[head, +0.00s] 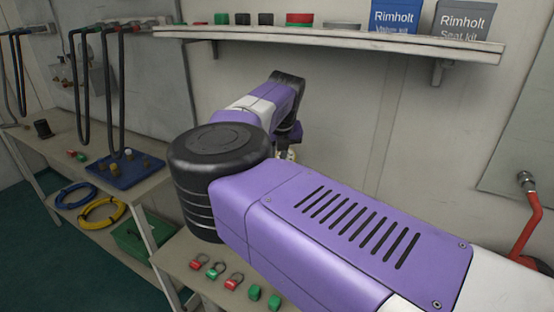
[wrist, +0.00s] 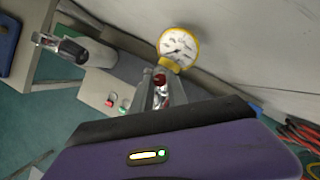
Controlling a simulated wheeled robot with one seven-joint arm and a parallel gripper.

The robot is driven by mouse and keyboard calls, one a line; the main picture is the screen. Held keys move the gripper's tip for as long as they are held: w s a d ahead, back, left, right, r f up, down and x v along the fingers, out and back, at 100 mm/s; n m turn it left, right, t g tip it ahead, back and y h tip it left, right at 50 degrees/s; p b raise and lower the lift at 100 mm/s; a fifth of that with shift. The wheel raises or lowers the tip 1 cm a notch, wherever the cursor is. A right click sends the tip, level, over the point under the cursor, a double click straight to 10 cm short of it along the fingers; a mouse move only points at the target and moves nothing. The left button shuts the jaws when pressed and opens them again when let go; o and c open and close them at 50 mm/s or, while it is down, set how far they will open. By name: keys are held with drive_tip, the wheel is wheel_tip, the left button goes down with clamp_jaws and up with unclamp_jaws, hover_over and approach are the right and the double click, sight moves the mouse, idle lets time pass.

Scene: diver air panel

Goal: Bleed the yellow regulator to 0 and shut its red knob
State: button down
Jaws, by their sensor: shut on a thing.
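The yellow-rimmed gauge (wrist: 178,48) of the regulator shows at the upper middle of the wrist view. Its face is white, but its needle is too small to read. Just below it is the red knob (wrist: 160,83), between the fingers of my gripper (wrist: 158,92). My gripper appears shut on this knob; the fingers hide part of it. In the head view my own arm hides the gripper and most of the regulator; only a small pale part (head: 288,154) shows below the wrist.
A shelf (head: 330,34) with Rimholt boxes (head: 396,16) runs above my arm. The left bench has a blue tray (head: 125,168) and hanging hoses (head: 84,85). Red and green padlocks (head: 234,281) lie on the lower bench. A red pipe (head: 528,228) stands at right.

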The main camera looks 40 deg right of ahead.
drive_tip(key=shift+n, duration=0.4)
drive_tip(key=c, duration=1.3)
unclamp_jaws()
drive_tip(key=shift+r, duration=0.1)
drive_tip(key=shift+s+r, duration=0.15)
drive_tip(key=shift+r, duration=0.15)
drive_tip(key=b+v, duration=0.1)
drive_tip(key=v, duration=0.3)
drive_tip(key=shift+a+r, duration=0.1)
drive_tip(key=shift+r, duration=0.15)
drive_tip(key=s+a+b, duration=0.2)
drive_tip(key=s+a, duration=0.3)
drive_tip(key=s, duration=0.5)
drive_tip(key=shift+s+f+b, duration=0.2)
drive_tip(key=shift+s+b, duration=0.1)
drive_tip(key=shift+s, duration=0.1)
drive_tip(key=shift+a, duration=0.15)
